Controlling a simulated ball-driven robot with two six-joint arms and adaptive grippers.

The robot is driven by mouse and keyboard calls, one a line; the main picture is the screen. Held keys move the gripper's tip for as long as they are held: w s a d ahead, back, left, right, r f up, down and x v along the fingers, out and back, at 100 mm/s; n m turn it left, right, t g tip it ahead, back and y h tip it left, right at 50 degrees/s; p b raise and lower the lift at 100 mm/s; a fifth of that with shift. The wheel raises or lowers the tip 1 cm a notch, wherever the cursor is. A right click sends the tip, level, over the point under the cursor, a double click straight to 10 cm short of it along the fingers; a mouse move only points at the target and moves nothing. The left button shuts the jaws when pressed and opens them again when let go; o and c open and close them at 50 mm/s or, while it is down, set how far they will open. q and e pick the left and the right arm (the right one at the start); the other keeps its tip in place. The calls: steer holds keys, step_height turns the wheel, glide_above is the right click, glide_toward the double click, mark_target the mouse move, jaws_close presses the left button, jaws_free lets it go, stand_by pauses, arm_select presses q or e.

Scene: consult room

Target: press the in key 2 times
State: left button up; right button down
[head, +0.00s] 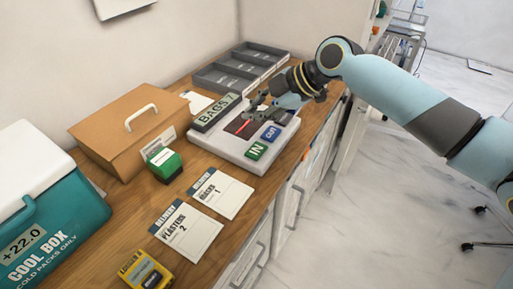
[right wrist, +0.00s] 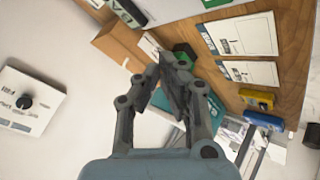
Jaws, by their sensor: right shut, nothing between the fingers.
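The green IN key (head: 257,150) sits at the front corner of a pale counting device (head: 230,150) on the wooden counter. The blue OUT key (head: 270,132) is beside it, further back. The device's display (head: 216,113) reads BAGS 7. My right gripper (head: 254,107) is over the back part of the device, beyond both keys and apart from the IN key. It is shut and empty; its fingers also show in the right wrist view (right wrist: 166,65). My left gripper is not in view.
Two delivery cards, Masks 1 (head: 220,193) and Plasters 2 (head: 187,234), lie in front. A green stamp (head: 164,164), cardboard box (head: 122,126), teal cool box (head: 45,215) and yellow device (head: 146,272) stand left. A grey divided tray (head: 240,70) is behind.

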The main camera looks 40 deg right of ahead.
steer(key=b, duration=0.6)
glide_above(256, 151)
step_height(256, 151, down, 8)
steer(key=shift+a+r, duration=0.15)
steer(key=shift+r, duration=0.05)
steer(key=shift+f+b, duration=0.35)
steer(key=shift+f, duration=0.25)
steer(key=shift+f, duration=0.1)
stand_by(0.4)
steer(key=shift+f+b, duration=0.3)
steer(key=shift+b, duration=0.15)
steer(key=shift+s+f+b, duration=0.1)
steer(key=shift+f+b, duration=0.4)
steer(key=shift+b, duration=0.05)
stand_by(0.5)
steer(key=shift+r, duration=0.15)
steer(key=shift+r+p, duration=0.65)
steer(key=shift+r, duration=0.15)
